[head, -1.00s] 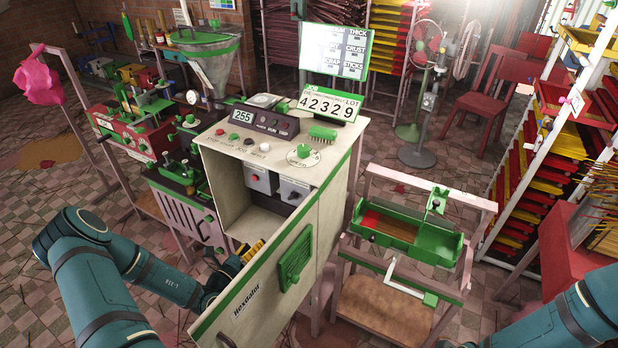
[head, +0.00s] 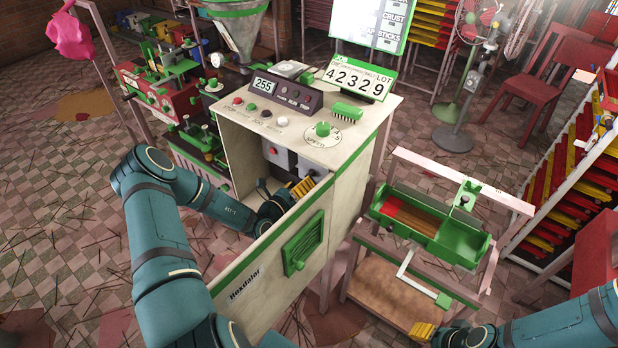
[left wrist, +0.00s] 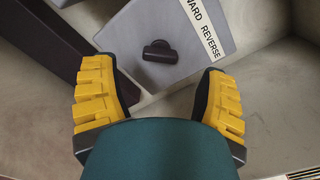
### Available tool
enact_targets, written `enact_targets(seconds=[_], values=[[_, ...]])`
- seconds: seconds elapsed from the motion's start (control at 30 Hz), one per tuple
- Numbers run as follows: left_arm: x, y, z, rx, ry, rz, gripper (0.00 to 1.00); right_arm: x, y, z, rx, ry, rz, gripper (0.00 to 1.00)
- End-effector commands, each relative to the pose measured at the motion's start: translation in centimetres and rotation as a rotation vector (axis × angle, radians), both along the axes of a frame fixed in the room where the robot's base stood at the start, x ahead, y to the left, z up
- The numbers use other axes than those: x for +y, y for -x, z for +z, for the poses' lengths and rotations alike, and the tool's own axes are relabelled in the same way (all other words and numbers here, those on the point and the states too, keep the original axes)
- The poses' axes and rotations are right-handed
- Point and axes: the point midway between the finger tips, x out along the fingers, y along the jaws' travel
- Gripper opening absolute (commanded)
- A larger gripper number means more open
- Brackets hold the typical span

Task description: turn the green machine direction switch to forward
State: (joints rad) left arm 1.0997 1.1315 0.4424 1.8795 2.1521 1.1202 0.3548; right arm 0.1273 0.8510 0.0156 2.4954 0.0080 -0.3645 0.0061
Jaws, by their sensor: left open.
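The machine (head: 335,225) is a cream cabinet with green trim, its front compartment open. Inside is a grey switch box (head: 309,165), partly hidden by my left gripper in the head view. In the left wrist view, the box (left wrist: 178,75) carries a black direction knob (left wrist: 160,51) beside a white label (left wrist: 207,25) reading "…WARD REVERSE". The knob's bar lies roughly crosswise in that picture. My left gripper (head: 290,193) is inside the compartment; its yellow-padded fingers (left wrist: 156,75) are spread either side of the knob, apart from it. My right gripper (head: 425,331) is at the bottom edge, its jaws unclear.
A second grey box with a red button (head: 275,152) is left of the switch box. The compartment's side walls and the front panel with a green vent (head: 304,243) stand close around my left arm. A green tray stand (head: 430,228) is to the right.

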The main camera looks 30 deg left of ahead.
Motion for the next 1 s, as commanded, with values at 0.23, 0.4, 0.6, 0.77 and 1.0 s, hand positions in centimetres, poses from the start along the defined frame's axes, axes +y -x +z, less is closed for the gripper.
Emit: enact_targets(seconds=[0.23, 0.4, 0.6, 0.77, 1.0], values=[[-0.3, -3.3, 0.0, -0.001, -0.001, -0.001, 0.73, 0.0, 0.1, -0.5, 0.003, 0.000, 0.002, 0.47], [-0.3, -4.0, 0.0, 0.000, 0.000, 0.000, 0.73, 0.0, 0.2, -0.5, 0.004, -0.001, 0.003, 0.47], [-0.3, -4.0, 0.0, 0.000, 0.000, 0.000, 0.73, 0.0, 0.2, -0.5, 0.004, -0.001, 0.004, 0.47], [-0.3, -4.0, 0.0, 0.000, 0.000, 0.000, 0.39, 0.0, 0.2, -0.5, 0.004, 0.000, 0.003, 0.47], [-0.3, -4.0, 0.0, 0.000, 0.001, 0.000, 0.05, 0.0, 0.2, -0.5, 0.003, 0.000, 0.002, 0.47]])
